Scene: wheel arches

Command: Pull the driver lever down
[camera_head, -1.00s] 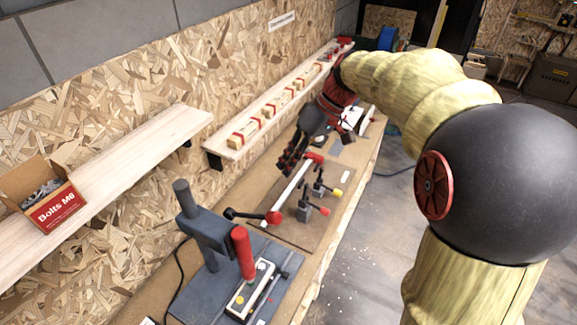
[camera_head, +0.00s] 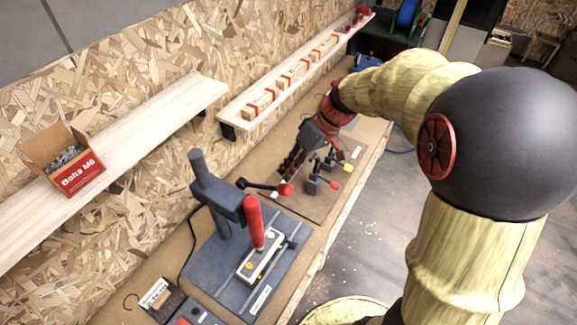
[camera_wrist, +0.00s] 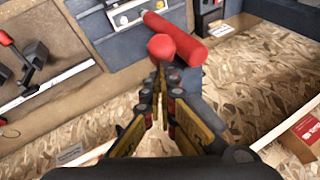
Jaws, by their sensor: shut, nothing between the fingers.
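The driver (camera_head: 206,188) is a dark grey stand with an upright red cylinder (camera_head: 254,222). A black lever with a red ball knob (camera_head: 285,189) sticks out sideways beside it, roughly level. My gripper (camera_head: 284,174) is shut and empty, pointing at the knob from the far side, close behind it. In the wrist view my shut fingertips (camera_wrist: 166,72) lie just in front of the red knob (camera_wrist: 161,46), with the red cylinder (camera_wrist: 175,37) behind. Whether the fingertips touch the knob I cannot tell. The lever's rod is hidden in the wrist view.
Toggle clamps with red and yellow tips (camera_head: 330,178) stand right beside my gripper. A shelf with wooden blocks (camera_head: 293,72) runs along the chipboard wall. A bolts box (camera_head: 75,170) sits on the nearer shelf. The floor right of the bench is open.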

